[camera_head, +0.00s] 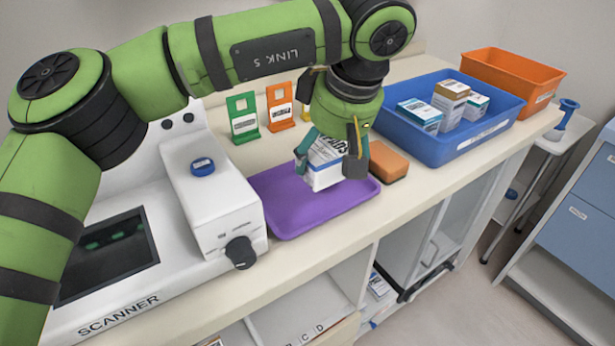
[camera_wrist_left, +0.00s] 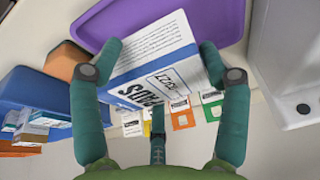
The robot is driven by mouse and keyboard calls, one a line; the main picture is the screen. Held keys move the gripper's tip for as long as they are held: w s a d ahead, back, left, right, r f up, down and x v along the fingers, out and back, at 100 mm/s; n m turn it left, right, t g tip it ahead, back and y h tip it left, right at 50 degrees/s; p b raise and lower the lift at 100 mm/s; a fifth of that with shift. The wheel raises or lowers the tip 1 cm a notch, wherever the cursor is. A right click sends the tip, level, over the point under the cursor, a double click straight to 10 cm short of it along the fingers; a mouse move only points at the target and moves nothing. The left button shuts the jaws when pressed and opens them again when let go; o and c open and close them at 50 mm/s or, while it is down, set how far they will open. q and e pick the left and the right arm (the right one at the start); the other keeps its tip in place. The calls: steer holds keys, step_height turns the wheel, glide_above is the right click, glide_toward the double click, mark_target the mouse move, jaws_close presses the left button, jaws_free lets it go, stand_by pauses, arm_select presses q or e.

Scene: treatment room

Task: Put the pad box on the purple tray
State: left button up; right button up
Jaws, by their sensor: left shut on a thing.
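The pad box (camera_head: 323,163) is white with blue edges and dark lettering. My left gripper (camera_head: 329,150) is shut on it, and it is tilted over the purple tray (camera_head: 286,222). Whether the box touches the tray cannot be told from the head view. In the left wrist view the box (camera_wrist_left: 160,60) sits between the fingers of my left gripper (camera_wrist_left: 155,75), with the purple tray (camera_wrist_left: 215,20) beyond it. The gripper hides part of the tray and box. My right gripper is not in view.
A white scanner (camera_head: 215,200) stands directly left of the tray. An orange-brown block (camera_head: 388,162) lies at its right. A blue bin (camera_head: 440,148) with several boxes and an orange bin (camera_head: 512,80) are farther right. Green (camera_head: 242,118) and orange (camera_head: 280,108) label stands are behind.

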mark_target(316, 150)
arm_select(q)
steer(key=a, duration=0.1)
steer(key=w+a+f, duration=0.1)
steer(key=a+f, duration=0.1)
steer(key=shift+w, duration=0.3)
steer(key=shift+f, duration=2)
steer(key=shift+f, duration=0.15)
steer(key=o, duration=1.2)
steer(key=v, duration=1.2)
